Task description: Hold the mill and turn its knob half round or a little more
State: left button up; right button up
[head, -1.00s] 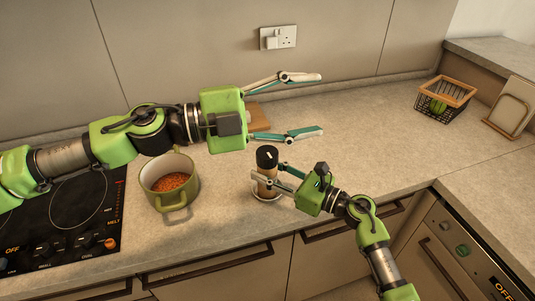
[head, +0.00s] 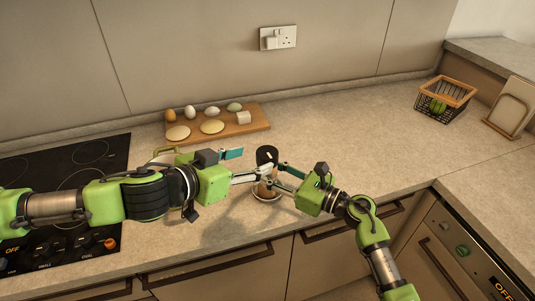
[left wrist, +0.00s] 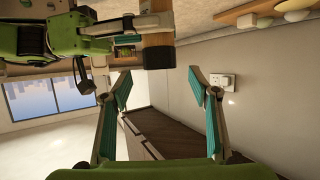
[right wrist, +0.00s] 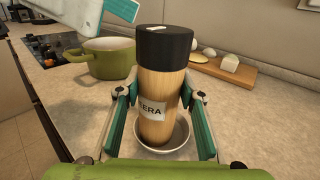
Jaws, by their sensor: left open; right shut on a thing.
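The mill (right wrist: 160,95) is a wooden cylinder with a label and a black knob (right wrist: 164,47) that bears a white mark. It stands upright in a small pale dish (right wrist: 181,136). My right gripper (right wrist: 160,105) is shut on the mill's body below the knob. My left gripper (head: 245,163) is open, just left of the knob (head: 266,155) in the head view. In the left wrist view the knob (left wrist: 158,55) is at the top, beyond the open fingertips. A left finger shows at upper left in the right wrist view.
A green pot (right wrist: 108,60) stands left of the mill, mostly hidden by my left arm in the head view. A wooden board (head: 255,118) with eggs and other food lies behind. A hob is at left, and a wire basket (head: 440,100) at right. The counter right of the mill is clear.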

aim_at(261, 156)
pick_arm(q)
jog(key=x, duration=0.7)
jog(key=shift+w+d, duration=0.2)
jog(key=c, duration=1.1)
